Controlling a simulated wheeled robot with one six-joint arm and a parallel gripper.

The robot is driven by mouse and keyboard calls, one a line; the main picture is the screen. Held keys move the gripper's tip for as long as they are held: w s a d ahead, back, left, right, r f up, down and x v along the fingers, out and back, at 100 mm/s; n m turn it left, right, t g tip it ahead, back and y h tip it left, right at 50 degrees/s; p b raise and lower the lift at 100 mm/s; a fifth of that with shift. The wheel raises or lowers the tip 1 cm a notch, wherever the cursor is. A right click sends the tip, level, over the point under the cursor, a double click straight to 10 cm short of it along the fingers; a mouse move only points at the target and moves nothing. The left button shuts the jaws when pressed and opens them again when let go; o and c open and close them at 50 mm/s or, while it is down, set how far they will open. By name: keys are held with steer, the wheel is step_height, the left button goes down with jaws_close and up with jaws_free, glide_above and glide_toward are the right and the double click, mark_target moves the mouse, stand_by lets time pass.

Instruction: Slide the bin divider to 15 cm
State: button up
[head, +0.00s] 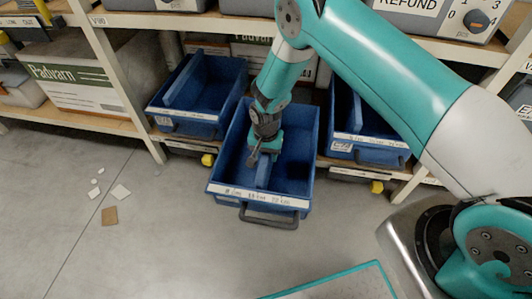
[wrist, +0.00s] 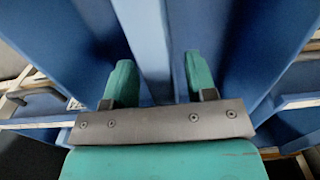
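The middle blue bin (head: 303,160) is pulled out from the rack, with a dark handle (head: 268,217) at its front. Its white front strip (head: 258,197) carries several centimetre marks, too small to read surely. The blue divider (head: 263,176) stands lengthwise inside, its front end near the strip's middle mark. My gripper (head: 262,152) reaches down into the bin over the divider. In the wrist view the divider (wrist: 148,40) runs between the two green fingers of my gripper (wrist: 161,82). The fingers are apart, with a narrow gap on each side of the divider.
Blue bins stand at left (head: 205,112) and right (head: 368,140) on the rack, close beside the middle bin. A carton (head: 75,80) sits on the left shelf. Scraps (head: 110,215) lie on the floor.

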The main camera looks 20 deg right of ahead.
step_height(320, 180, up, 17)
steer(key=p, duration=0.3)
steer(key=shift+r+p, duration=0.2)
steer(key=shift+p, duration=0.1)
steer(key=s+r+n+y, duration=0.1)
steer(key=s+r+n, duration=0.3)
steer(key=r, duration=0.7)
steer(key=s+r+n+y, duration=0.2)
steer(key=s+r+n, duration=0.2)
steer(key=s+r, duration=0.6)
steer(key=s+r+n+y, duration=0.1)
steer(key=s+r+n, duration=0.4)
steer(key=s, duration=0.8)
step_height(320, 180, up, 22)
steer(key=p, duration=2.1)
steer(key=shift+d+m, duration=0.2)
steer(key=shift+m, duration=0.1)
steer(key=shift+s, duration=0.1)
